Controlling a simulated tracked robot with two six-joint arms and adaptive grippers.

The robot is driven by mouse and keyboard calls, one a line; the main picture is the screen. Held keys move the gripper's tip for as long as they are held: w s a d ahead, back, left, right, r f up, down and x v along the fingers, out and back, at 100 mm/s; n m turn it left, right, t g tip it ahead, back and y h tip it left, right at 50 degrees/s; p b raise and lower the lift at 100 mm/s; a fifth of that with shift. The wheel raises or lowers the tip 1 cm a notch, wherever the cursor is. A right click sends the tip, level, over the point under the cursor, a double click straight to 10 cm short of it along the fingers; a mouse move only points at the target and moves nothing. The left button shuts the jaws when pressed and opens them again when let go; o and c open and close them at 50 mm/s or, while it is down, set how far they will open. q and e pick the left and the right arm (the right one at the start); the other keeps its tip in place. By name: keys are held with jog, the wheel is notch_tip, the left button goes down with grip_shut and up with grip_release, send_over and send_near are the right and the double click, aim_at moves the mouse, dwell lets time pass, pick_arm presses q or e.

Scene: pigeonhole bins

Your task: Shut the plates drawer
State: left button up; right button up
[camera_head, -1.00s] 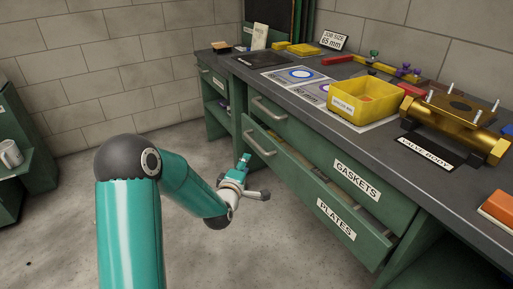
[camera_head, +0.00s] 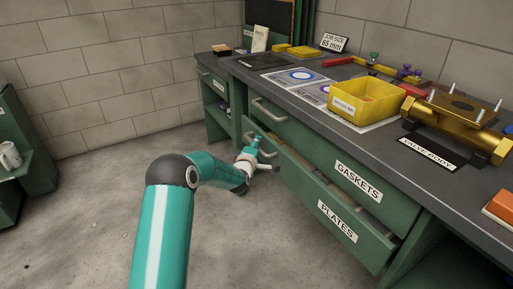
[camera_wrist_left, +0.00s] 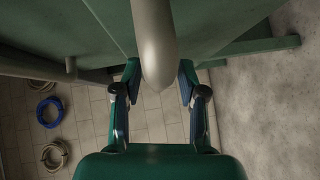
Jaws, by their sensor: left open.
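The green plates drawer (camera_head: 316,205), with its "PLATES" label, is pulled out a little from the bench. The gaskets drawer (camera_head: 320,150) above it is closer to flush. My left gripper (camera_head: 264,152) is at the far end of the plates drawer front, over its handle, which it mostly hides in the head view. In the left wrist view the left gripper (camera_wrist_left: 158,76) is open, and a thick grey handle bar (camera_wrist_left: 153,40) lies between its fingertips. I cannot tell whether they touch it. My right gripper is in neither view.
The bench top (camera_head: 300,105) carries a yellow bin (camera_head: 362,105), a brass valve body (camera_head: 452,120) and printed cards. The gaskets handle (camera_head: 268,110) sticks out just above my left gripper. The floor (camera_head: 85,220) left of the bench is clear.

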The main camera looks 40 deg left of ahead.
pick_arm(q)
grip_shut()
dwell(0.4)
